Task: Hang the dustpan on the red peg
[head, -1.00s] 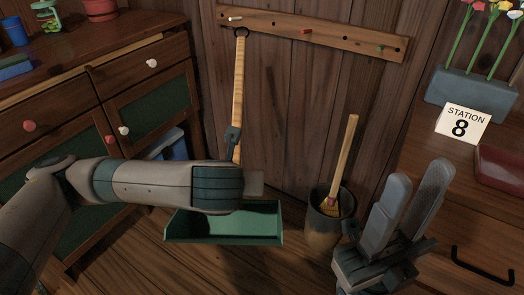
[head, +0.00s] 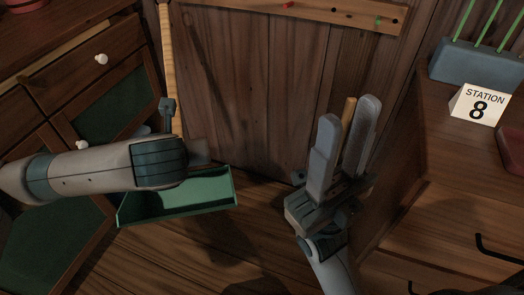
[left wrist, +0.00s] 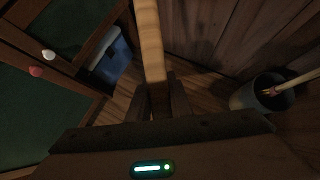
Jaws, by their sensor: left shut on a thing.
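The dustpan has a green pan (head: 205,192) and a long wooden handle (head: 167,45); the handle's upper end is out of the head view. My left gripper (head: 168,105) is shut on the handle above the pan, which hangs over the floor. In the left wrist view the handle (left wrist: 150,40) runs up from between the fingers. The red peg (head: 289,4) is at the top edge of the head view, on the wooden peg board, right of the handle. My right gripper (head: 347,112) is open and empty, in front of the wall.
A green peg (head: 377,21) is further right on the board (head: 345,12). A pot (left wrist: 243,97) with a wooden-handled brush stands on the floor, mostly hidden behind my right gripper in the head view. Drawers stand left; a cabinet with a "Station 8" card (head: 479,104) stands right.

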